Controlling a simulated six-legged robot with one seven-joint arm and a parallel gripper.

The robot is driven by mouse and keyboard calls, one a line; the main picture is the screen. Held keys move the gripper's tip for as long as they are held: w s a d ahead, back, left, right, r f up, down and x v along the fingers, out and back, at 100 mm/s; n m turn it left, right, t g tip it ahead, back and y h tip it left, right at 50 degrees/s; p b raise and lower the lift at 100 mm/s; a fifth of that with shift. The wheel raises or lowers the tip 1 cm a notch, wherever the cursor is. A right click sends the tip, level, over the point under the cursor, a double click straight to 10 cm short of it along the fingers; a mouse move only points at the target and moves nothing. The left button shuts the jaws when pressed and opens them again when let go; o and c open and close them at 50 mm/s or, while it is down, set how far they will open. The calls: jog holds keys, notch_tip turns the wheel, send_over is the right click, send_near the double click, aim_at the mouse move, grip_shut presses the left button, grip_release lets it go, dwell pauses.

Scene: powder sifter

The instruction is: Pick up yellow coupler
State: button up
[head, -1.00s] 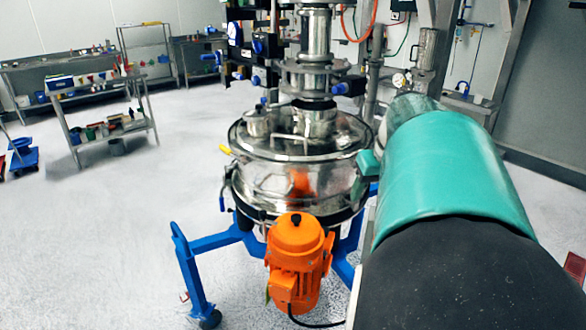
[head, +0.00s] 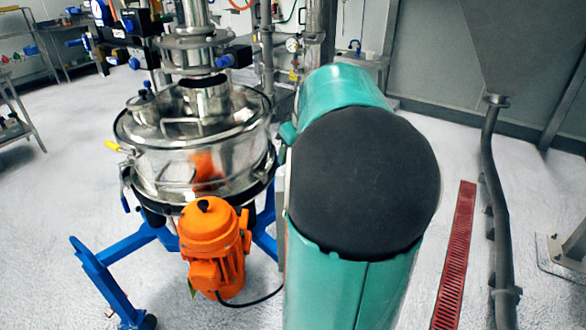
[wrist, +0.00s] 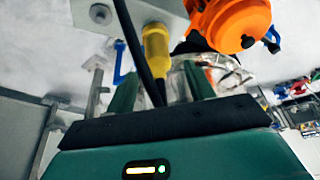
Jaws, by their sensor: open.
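The yellow coupler (wrist: 156,48) shows in the wrist view as a yellow cylinder near the top middle. It appears between the two green fingers of my open gripper (wrist: 160,72) and beyond their tips. Its distance from the fingers is hard to judge, and no contact shows. A dark rod or hose crosses in front of its left side, and its lower end is partly hidden. In the head view my arm covers the area in front of it, and neither the gripper nor the coupler can be made out there.
The steel sifter (head: 165,165) on its blue frame (head: 110,270) stands left of my arm, with an orange motor (head: 210,250) in front; the motor also shows in the wrist view (wrist: 232,22). A vertical pipe (head: 492,190) and red floor grate (head: 455,255) are on the right.

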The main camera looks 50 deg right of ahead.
jog(key=x, duration=0.4)
jog(key=shift+s+f, duration=0.2)
jog(key=shift+f, duration=0.1)
jog(key=shift+w+d+f, duration=0.1)
jog(key=shift+w+f, duration=0.15)
jog(key=shift+f, duration=0.2)
jog(key=c, duration=1.1)
jog(key=shift+r, duration=0.15)
